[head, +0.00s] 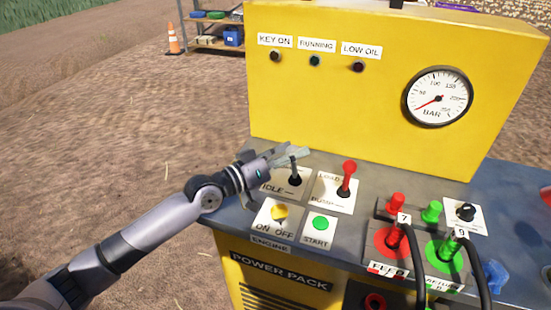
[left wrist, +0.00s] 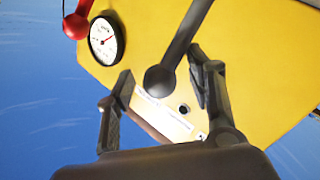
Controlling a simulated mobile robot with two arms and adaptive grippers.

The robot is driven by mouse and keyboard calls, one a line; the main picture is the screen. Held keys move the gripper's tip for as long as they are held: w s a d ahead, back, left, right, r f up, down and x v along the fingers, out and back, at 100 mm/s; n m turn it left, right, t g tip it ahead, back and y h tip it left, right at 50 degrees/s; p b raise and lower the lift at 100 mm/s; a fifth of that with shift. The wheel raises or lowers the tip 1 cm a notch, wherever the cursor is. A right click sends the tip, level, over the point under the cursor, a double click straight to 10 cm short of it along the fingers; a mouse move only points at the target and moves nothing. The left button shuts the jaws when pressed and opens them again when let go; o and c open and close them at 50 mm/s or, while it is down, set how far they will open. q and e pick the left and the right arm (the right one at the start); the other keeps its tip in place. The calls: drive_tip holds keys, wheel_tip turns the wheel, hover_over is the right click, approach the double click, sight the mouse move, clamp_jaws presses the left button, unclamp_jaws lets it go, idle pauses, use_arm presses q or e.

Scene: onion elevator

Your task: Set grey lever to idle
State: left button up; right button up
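Whether a finger touches the lever I cannot tell. My right gripper is not in view.
A red-knobbed lever (head: 348,172) stands close right of the grey one. In front are a yellow engine switch (head: 280,212) and green start button (head: 320,223). The yellow housing (head: 330,110) rises behind. Hose couplings (head: 396,235) are at the right. Left of the panel is open ground.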

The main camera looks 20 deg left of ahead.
use_arm(q)
drive_tip(key=v, duration=1.1)
drive_tip(key=shift+s+a, duration=0.2)
drive_tip(key=shift+s, duration=0.15)
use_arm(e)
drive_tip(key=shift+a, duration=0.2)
use_arm(q)
drive_tip(key=shift+r, duration=0.1)
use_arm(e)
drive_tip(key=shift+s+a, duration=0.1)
